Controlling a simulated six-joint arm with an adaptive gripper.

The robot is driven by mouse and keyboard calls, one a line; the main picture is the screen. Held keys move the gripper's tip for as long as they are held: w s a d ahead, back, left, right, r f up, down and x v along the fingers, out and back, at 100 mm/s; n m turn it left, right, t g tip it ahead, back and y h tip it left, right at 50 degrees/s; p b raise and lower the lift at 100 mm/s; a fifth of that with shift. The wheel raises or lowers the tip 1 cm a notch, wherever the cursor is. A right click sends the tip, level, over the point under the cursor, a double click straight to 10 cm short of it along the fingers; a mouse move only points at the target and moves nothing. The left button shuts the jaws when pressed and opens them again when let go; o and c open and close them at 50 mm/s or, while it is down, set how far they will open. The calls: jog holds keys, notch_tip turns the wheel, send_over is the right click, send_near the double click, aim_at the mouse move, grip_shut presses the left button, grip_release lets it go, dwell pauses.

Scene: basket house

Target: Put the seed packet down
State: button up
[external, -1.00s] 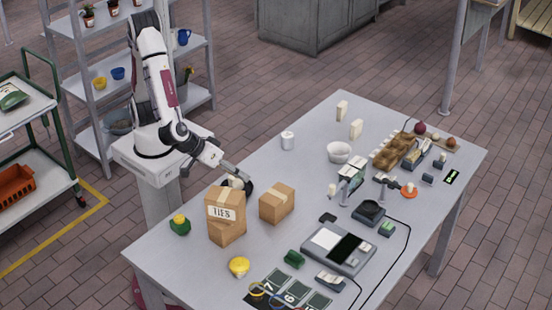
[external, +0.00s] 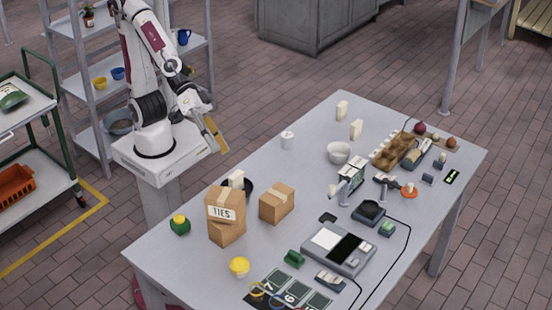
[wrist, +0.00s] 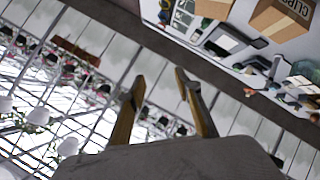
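My gripper (external: 216,137) is raised in the air near my base, left of the table and above its edge. In the wrist view my gripper (wrist: 160,83) has its two fingers apart, with tan inner sides and nothing between them. I cannot clearly identify a seed packet. A pale flat piece (external: 236,178) stands up behind the TIES box, by a dark round container (external: 248,189); it may be the packet, but the box hides its lower part.
The TIES box (external: 225,212) is stacked on another carton, beside a smaller carton (external: 277,203). A white bowl (external: 339,153), scale-like device (external: 338,248) and several small items crowd the table's right and front. The table's back left around the white canister (external: 288,140) is fairly clear.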

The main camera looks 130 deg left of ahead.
jog(key=s+a+f+m+g+y, duration=0.1)
jog(key=s+a+f+m+g, duration=0.1)
jog(key=s, duration=0.6)
jog(key=s+a+f+m+g+y, duration=0.1)
jog(key=s+a+m+g, duration=0.1)
jog(key=s+a, duration=0.3)
jog(key=s+a+f+m+g+y, duration=0.1)
jog(key=s+a, duration=0.3)
jog(key=s, duration=0.6)
jog(key=shift+s+f+m+g, duration=0.3)
jog(key=shift+f+m+g, duration=0.1)
jog(key=shift+f+m, duration=0.4)
